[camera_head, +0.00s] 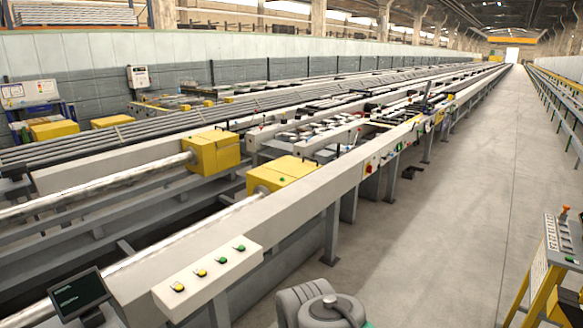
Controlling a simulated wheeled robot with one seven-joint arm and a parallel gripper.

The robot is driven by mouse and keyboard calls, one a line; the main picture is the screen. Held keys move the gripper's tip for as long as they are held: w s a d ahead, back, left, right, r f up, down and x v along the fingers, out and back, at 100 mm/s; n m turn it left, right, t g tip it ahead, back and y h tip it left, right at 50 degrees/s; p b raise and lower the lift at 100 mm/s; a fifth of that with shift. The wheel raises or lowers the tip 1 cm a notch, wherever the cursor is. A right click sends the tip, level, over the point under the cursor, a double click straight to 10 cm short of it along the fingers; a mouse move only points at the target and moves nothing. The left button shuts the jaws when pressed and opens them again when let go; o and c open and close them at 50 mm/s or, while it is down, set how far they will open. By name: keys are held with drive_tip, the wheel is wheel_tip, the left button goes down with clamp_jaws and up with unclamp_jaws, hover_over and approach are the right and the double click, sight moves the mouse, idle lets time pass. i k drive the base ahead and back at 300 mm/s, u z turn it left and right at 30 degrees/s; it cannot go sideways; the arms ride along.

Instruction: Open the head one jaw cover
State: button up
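Two yellow box-shaped covers sit on the long runout table (300,213). The nearer yellow cover (284,174) is beside the table's pale front rail, with a small green spot on it and a silver bar (165,243) running into it from the lower left. The farther yellow cover (213,153) stands behind and left of it, on another bar (110,185). Both look closed. I cannot tell which is the head one jaw cover. A rounded grey part at the bottom centre seems to be my own arm. My gripper is not in view.
A button panel (208,275) with yellow and green buttons and a dark screen (78,295) are at the near left end. A yellow-framed control stand (553,262) is at the right. The concrete aisle (450,210) between is largely clear.

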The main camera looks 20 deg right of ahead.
sight(293, 166)
drive_tip(key=z, duration=0.5)
drive_tip(key=k, duration=0.6)
drive_tip(key=z, duration=1)
drive_tip(key=i, duration=3.5)
drive_tip(key=u, duration=0.3)
drive_tip(key=i, duration=1.1)
drive_tip(key=u, duration=1.6)
drive_tip(key=i, duration=1)
drive_tip(key=u, duration=1.1)
drive_tip(key=i, duration=0.25)
drive_tip(key=u, duration=0.05)
